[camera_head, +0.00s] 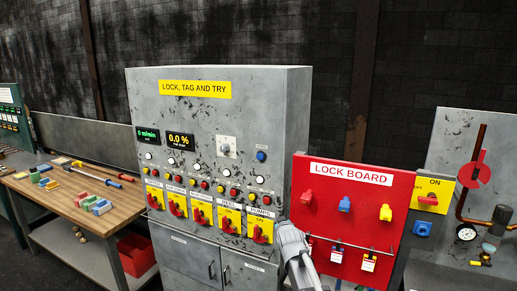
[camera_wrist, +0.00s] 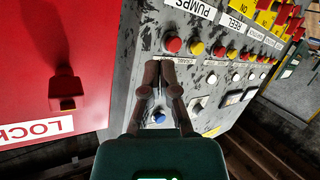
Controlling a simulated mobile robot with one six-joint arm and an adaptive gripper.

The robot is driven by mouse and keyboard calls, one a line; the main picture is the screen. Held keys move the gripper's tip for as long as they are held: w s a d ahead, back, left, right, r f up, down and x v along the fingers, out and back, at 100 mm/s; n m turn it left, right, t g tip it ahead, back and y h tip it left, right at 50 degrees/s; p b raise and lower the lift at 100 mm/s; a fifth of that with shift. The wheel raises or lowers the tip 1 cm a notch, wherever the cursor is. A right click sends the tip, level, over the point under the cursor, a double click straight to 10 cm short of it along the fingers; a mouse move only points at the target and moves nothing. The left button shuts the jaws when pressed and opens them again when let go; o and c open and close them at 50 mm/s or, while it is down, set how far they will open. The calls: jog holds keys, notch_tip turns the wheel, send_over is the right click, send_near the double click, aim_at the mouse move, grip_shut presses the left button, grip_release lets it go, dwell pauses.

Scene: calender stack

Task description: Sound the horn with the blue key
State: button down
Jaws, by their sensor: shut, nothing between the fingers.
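A round blue button (camera_head: 261,156) sits on the upper right of the grey cabinet front (camera_head: 220,263), with a small label above it too small to read. I take it as the blue key. It also shows in the wrist view (camera_wrist: 158,118), low in the picture between the bases of my fingers. My gripper (camera_wrist: 160,68) is shut and empty, its fingers together in front of the cabinet panel. Whether the fingers touch the panel cannot be told. In the head view my grey arm shows at the cabinet's lower right; the fingers are not clearly visible there.
A red lock board (camera_head: 320,229) with red, blue and yellow padlocks stands right of the cabinet, close beside my arm. Red and yellow buttons (camera_wrist: 173,45) and yellow-backed red switches line the panel. A wooden table (camera_head: 62,207) with coloured blocks stands at left.

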aim_at(260, 156)
jog(key=w+a+r+n+t+y+p, duration=0.2)
jog(key=a+r, duration=0.4)
jog(key=r, duration=0.3)
jog(key=w+a+r+n+t+y+p, duration=0.2)
jog(key=a+r+t+y+p, duration=0.1)
jog(key=a+r, duration=0.4)
notch_tip(260, 156, up, 3)
jog(key=shift+w+a+r+n+y+p, duration=0.15)
jog(key=shift+n+y+p, duration=0.25)
jog(key=shift+y+p, duration=0.4)
jog(key=shift+w, duration=0.1)
jog(key=w+d, duration=0.3)
jog(key=w, duration=0.5)
jog(key=shift+w+d, duration=0.1)
jog(key=shift+w, duration=0.1)
jog(key=shift+w+d, duration=0.1)
jog(key=shift+w, duration=0.15)
